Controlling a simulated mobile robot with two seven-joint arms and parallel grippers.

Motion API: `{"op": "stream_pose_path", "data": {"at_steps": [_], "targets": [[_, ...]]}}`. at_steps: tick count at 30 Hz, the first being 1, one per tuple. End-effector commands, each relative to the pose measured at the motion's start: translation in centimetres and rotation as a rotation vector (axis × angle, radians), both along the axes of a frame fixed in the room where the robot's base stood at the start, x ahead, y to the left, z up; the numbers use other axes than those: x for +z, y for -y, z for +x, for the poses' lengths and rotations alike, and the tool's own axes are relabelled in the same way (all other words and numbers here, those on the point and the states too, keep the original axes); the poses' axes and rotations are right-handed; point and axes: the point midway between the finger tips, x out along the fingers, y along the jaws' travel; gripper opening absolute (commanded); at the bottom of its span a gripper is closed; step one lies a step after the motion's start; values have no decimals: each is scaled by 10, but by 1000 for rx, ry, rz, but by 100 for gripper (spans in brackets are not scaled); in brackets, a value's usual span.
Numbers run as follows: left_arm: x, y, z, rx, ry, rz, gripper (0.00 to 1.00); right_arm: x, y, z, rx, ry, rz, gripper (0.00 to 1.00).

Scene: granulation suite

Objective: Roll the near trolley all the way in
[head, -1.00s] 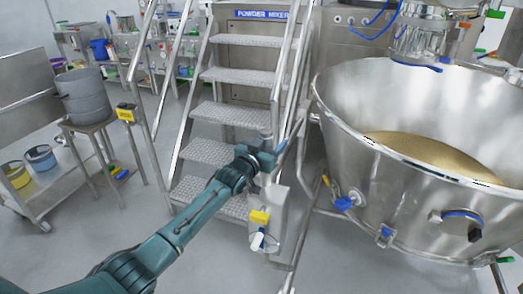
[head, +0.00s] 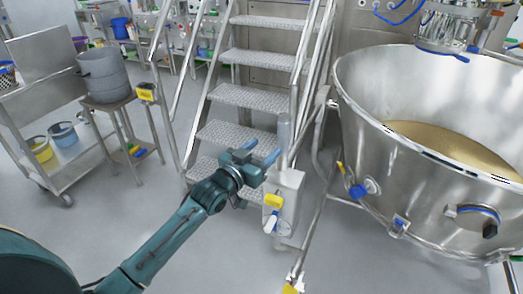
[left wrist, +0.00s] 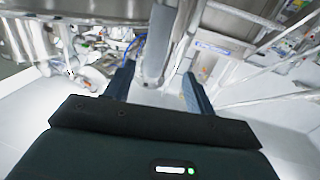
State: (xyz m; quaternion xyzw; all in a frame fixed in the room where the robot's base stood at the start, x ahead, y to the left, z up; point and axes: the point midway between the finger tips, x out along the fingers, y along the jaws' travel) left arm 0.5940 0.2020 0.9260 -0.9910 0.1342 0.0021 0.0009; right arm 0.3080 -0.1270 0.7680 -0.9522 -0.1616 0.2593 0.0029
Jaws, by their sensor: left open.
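A big steel bowl (head: 365,130) holding tan powder stands at right on tubular framing (head: 318,215). Left of it, a steel post (head: 283,132) rises from a grey box (head: 290,185) with a yellow part and a white-and-blue handle. A flat steel trolley (head: 60,180) with buckets stands at far left; I cannot tell which is the near trolley. My left gripper (head: 262,152) is open just left of the post, fingers pointing toward it. In the left wrist view, the post (left wrist: 158,45) appears between the open fingers (left wrist: 158,88); contact is unclear. My right gripper is out of view.
Metal steps (head: 248,97) with handrails rise behind the gripper. A small stand (head: 110,103) carries a grey drum (head: 103,75). A yellow-tipped piece (head: 290,288) lies low at the front. Floor (head: 225,265) in front of the steps is clear.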

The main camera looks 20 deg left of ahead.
Motion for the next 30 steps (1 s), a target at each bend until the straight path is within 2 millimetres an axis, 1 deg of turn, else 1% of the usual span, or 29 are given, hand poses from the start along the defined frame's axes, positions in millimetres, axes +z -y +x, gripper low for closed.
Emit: {"op": "stream_pose_path", "data": {"at_steps": [4,7,8,11,14,15,19,23,24,27,30], "targets": [[0,0,0,0,0,0,55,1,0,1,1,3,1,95],[-4,-3,0,4,8,11,47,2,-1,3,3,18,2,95],[-8,-5,0,7,18,22,44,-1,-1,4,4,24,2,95],[-25,-22,-3,26,90,105,36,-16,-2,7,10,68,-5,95],[-49,-46,-11,41,218,262,28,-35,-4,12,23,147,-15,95],[-59,-54,-16,39,280,339,25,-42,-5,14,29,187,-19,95],[-92,-71,-37,-6,472,605,14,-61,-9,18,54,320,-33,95],[-134,-75,-61,-114,638,872,3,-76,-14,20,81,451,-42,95],[-149,-76,-68,-156,679,950,0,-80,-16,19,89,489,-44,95],[-184,-76,-86,-268,763,1117,0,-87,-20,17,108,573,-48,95],[-211,-77,-99,-369,817,1239,0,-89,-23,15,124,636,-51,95]]}}
